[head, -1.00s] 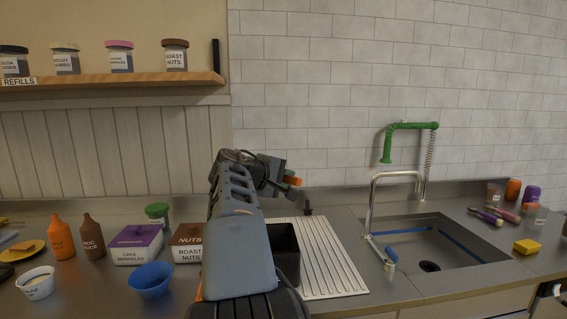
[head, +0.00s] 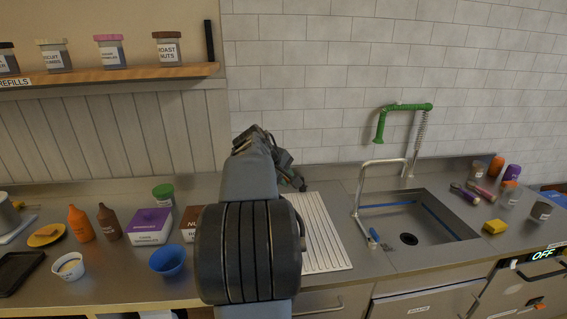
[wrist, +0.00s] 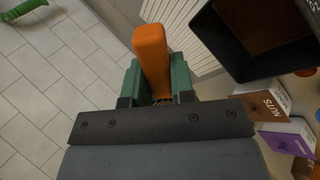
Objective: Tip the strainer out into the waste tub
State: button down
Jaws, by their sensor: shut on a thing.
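My gripper (wrist: 156,82) is shut on an orange handle (wrist: 151,45) in the wrist view, with a green jaw on each side. I take this as the strainer's handle; its bowl does not show. A black open tub (wrist: 215,35), likely the waste tub, is at the upper right of the wrist view, right of the handle and apart from it. Brown matter shows inside it. In the head view my arm hides the tub, and my gripper (head: 292,180) is small and mostly hidden behind my arm.
A ribbed drainboard (head: 322,240) lies right of my arm, beside the sink (head: 410,225) and its tap (head: 362,195). A nuts box (head: 190,222), a sprinkles box (head: 150,226) and a blue bowl (head: 167,260) stand at the left. A yellow sponge (head: 494,227) lies right of the sink.

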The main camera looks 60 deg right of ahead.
jog(key=shift+d+r+t+y+p, duration=0.15)
jog(key=shift+y+p, duration=0.5)
jog(key=shift+p, duration=1)
jog(key=shift+r+t+y+p, duration=0.15)
jog(key=shift+y+p, duration=0.5)
jog(key=shift+p, duration=0.95)
jog(key=shift+s+f+y, duration=0.1)
jog(key=shift+f+y, duration=0.2)
jog(key=shift+y, duration=0.3)
jog(key=shift+d+f+t+y, duration=0.1)
jog(key=shift+f+t+y, duration=0.2)
jog(key=shift+f+y, duration=0.15)
jog(key=shift+f+t+y, duration=0.3)
jog(key=shift+t+y, duration=0.1)
jog(key=shift+y, duration=0.95)
